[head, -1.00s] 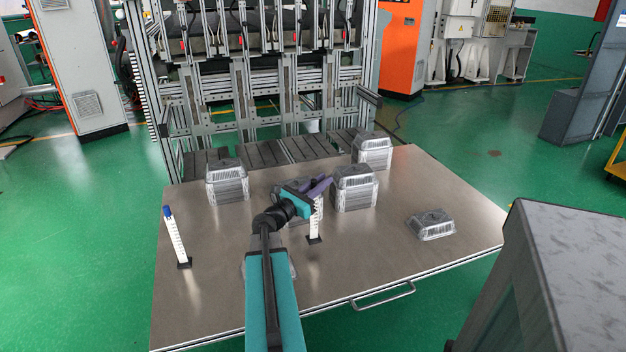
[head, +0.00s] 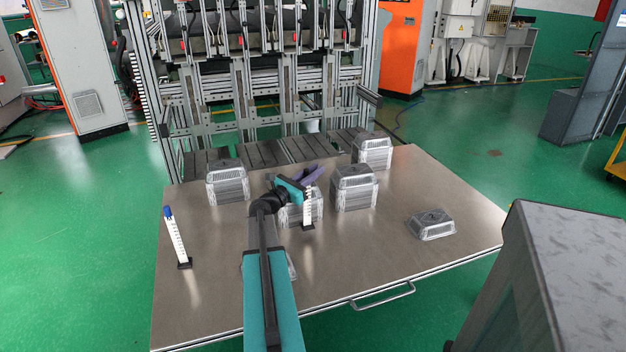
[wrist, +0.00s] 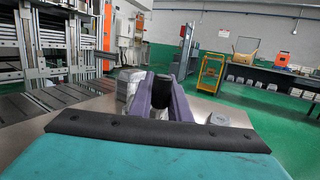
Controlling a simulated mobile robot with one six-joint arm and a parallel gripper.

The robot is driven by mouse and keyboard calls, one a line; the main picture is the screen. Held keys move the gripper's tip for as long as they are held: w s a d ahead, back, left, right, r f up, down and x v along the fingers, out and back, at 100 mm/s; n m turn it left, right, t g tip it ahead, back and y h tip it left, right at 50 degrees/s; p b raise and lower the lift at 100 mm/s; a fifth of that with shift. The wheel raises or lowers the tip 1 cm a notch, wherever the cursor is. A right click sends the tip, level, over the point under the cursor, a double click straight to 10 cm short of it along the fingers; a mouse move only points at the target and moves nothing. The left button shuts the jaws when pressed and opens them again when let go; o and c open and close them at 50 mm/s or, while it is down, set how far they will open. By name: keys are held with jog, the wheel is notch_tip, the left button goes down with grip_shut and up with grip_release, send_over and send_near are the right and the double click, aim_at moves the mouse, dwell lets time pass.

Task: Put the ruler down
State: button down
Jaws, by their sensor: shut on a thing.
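My gripper (head: 311,175), with purple fingers, is shut on a white ruler (head: 308,207) with dark marks and a black foot. The ruler stands upright below the fingers, in front of a stack of foil trays (head: 290,214). Its top is hidden by the gripper. I cannot tell whether its foot touches the table (head: 380,250).
Another upright ruler with a blue top (head: 175,240) stands at the table's left. More foil stacks stand at the back left (head: 228,188), centre right (head: 354,190) and back (head: 372,153). A single foil tray (head: 431,226) lies at right. The front right table is clear.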

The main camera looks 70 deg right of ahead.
dwell(0.3)
jog(key=shift+w+d+f, duration=0.15)
jog(key=shift+f, duration=0.75)
jog(key=shift+w+d+f, duration=0.15)
jog(key=shift+f, duration=0.85)
jog(key=c, duration=1.7)
grip_release()
jog(key=shift+o, duration=0.2)
jog(key=v, duration=1.2)
jog(key=shift+b, duration=0.3)
